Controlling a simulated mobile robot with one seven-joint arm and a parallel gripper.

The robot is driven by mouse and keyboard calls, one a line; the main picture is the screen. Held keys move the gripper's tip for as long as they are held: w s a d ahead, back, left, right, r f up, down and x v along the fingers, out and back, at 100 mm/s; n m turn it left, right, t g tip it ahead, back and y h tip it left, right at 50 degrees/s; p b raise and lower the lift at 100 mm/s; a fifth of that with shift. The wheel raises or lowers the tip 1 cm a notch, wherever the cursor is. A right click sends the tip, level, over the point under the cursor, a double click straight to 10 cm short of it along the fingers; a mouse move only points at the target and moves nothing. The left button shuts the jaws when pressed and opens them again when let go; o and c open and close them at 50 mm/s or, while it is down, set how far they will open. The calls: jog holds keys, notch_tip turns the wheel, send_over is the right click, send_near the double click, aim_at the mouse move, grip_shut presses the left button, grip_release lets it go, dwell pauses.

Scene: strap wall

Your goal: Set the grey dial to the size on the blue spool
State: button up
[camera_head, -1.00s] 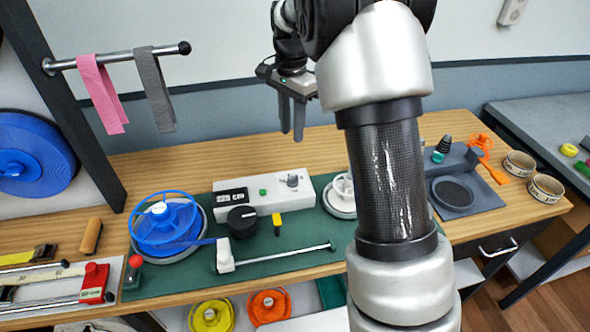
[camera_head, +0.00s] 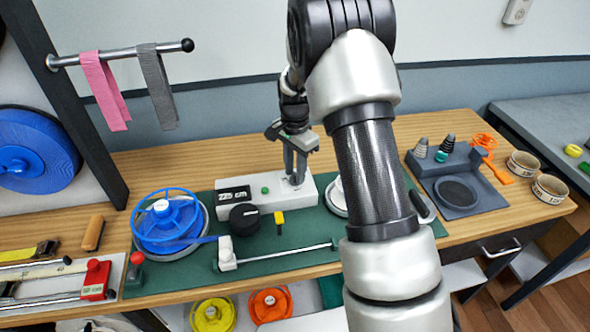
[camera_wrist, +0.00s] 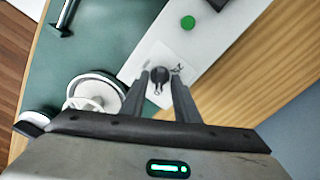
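The grey dial (camera_wrist: 160,76) is a small dark knob on a white plate, on top of the white box (camera_head: 325,181). My gripper (camera_head: 296,177) is over it, pointing down; in the wrist view the two fingers stand apart, one on each side of the knob. I cannot tell whether they touch it. The box front has a dark display (camera_head: 234,195) that seems to read about 225 cm. The blue spool (camera_head: 168,226) sits on a round grey base at the left of the green mat, with a blue strap running right. Its size marking is not legible here.
A black knob (camera_head: 244,217), a green button (camera_head: 265,190) and a yellow-tipped tab (camera_head: 279,218) are near the dial. A white reel (camera_wrist: 97,92) stands close beside the box. A larger blue roll (camera_head: 35,150) hangs at left. A grey tray (camera_head: 456,193) is at right.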

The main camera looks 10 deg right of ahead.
grip_shut()
jog(key=shift+n, duration=0.3)
jog(key=n+b, duration=0.1)
jog(key=n, duration=0.9)
jog(key=shift+n, duration=0.4)
jog(key=n, duration=0.6)
jog(key=shift+r, duration=0.1)
jog(key=n, duration=0.6)
jog(key=shift+w+p, duration=0.1)
jog(key=shift+p, duration=0.2)
jog(key=shift+n, duration=0.4)
